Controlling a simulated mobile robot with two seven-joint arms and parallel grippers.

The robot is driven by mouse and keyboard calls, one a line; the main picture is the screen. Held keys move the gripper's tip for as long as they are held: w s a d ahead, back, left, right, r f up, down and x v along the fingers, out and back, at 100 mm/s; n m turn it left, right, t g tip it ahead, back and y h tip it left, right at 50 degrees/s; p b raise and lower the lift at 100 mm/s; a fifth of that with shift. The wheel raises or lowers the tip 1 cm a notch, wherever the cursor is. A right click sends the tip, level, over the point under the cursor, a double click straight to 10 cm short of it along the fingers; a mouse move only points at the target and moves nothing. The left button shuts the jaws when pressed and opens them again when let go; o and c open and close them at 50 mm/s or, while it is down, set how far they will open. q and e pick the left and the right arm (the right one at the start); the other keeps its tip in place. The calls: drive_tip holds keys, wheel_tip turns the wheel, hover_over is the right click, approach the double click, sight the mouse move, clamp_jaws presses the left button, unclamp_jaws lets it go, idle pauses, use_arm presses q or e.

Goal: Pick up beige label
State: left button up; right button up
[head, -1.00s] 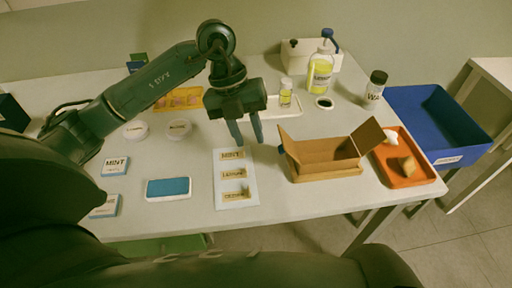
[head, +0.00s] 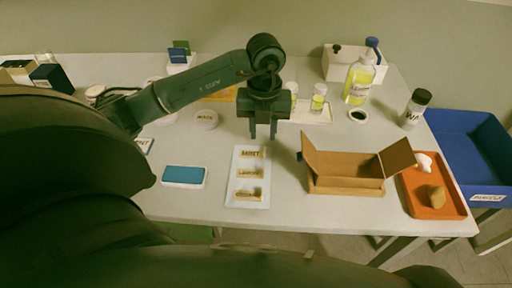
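Several beige labels lie on a white sheet (head: 238,190) near the middle of the table. The top one, the MINT label (head: 253,154), is at the far end, a second beige label (head: 250,173) lies in the middle, and a third beige label (head: 249,193) lies at the near end. The print on the lower two is too small to read surely. My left gripper (head: 263,134) is open and empty, pointing down just beyond the MINT label, apart from it as far as I can tell. My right gripper is not in view.
An open cardboard box (head: 345,185) stands right of the sheet, with an orange tray (head: 420,205) beyond it. A blue-topped block (head: 184,176) lies to the left. Bottles (head: 359,82) and a white tray (head: 312,112) stand behind.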

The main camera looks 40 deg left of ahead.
sight(252, 152)
use_arm(q)
drive_tip(key=f, duration=0.3)
drive_tip(key=f+p, duration=0.1)
drive_tip(key=f, duration=0.1)
drive_tip(key=shift+d+f, duration=0.1)
drive_tip(key=shift+d, duration=0.2)
drive_tip(key=shift+c, duration=0.2)
clamp_jaws()
